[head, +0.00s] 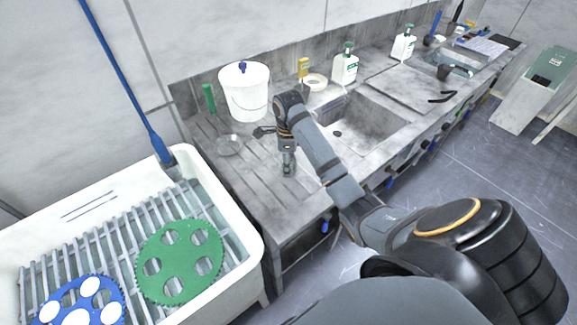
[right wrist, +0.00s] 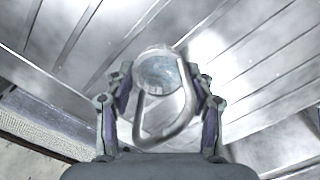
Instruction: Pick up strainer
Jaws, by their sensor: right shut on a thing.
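A small round metal piece with a looped handle, which looks like the strainer (right wrist: 160,72), is below my right gripper (right wrist: 160,105) in the right wrist view. The gripper's two fingers are closed in on either side of the looped handle. In the head view my right gripper (head: 288,148) points down over the ribbed steel drainboard, with the grey metal piece (head: 288,168) under its fingertips. I cannot tell whether the piece touches the drainboard. My left gripper is not in view.
A shallow round dish (head: 229,145) lies left of the gripper. A white lidded bucket (head: 245,92), a green-capped bottle (head: 344,68) and a tape roll (head: 315,81) stand behind. The sink basin (head: 350,122) is to the right. A white tub (head: 250,232) with green and blue discs stands front left.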

